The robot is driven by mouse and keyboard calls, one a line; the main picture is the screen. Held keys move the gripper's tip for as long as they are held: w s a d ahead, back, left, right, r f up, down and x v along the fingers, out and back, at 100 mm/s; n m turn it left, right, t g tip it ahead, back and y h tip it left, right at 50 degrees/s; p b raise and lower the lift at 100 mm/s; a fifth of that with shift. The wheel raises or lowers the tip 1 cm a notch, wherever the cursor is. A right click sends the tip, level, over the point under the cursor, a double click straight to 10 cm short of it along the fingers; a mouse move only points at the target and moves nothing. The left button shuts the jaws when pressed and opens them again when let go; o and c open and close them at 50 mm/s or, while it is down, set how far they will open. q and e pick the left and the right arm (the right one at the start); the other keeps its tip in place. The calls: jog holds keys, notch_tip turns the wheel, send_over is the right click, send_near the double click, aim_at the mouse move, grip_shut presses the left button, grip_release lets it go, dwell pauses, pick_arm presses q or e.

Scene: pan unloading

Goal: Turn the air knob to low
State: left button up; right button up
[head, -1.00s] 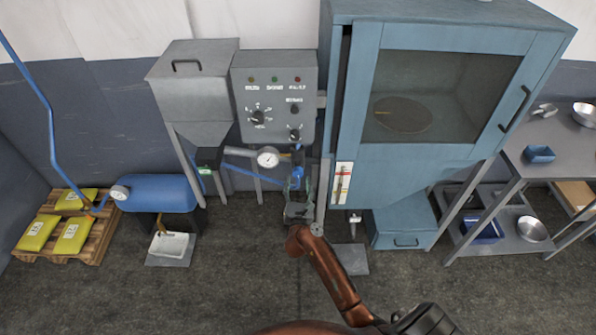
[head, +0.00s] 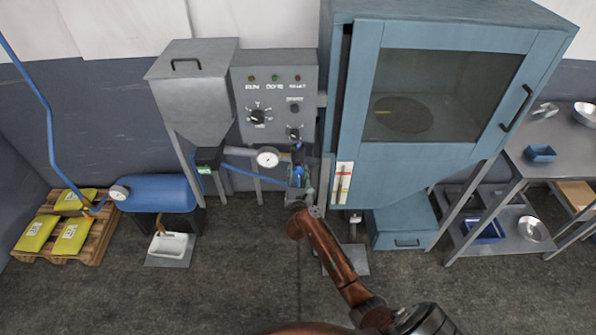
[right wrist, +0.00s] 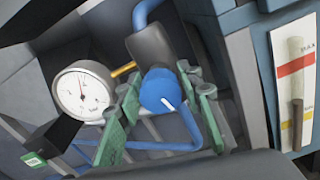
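The air knob is a round blue knob (right wrist: 160,90) with a white mark on its face, below a dark grey body. In the head view the blue knob (head: 298,172) is small and partly hidden by my gripper. My right gripper (right wrist: 161,82) has its green fingers apart, one on each side of the knob, which sits between them. I cannot tell whether they touch it. The right gripper (head: 300,190) reaches up from below in the head view. A white pressure gauge (right wrist: 82,92) is left of the knob; it also shows in the head view (head: 267,158). My left gripper is not in view.
A grey control box (head: 274,95) with lamps and dials is above the knob. A blue cabinet (head: 355,150) stands close on the right, with a red and yellow strip (right wrist: 295,80). A grey hopper (head: 200,85) and blue hose (head: 255,180) are left.

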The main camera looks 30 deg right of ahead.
jog(key=c, duration=0.7)
jog(key=shift+c, duration=0.2)
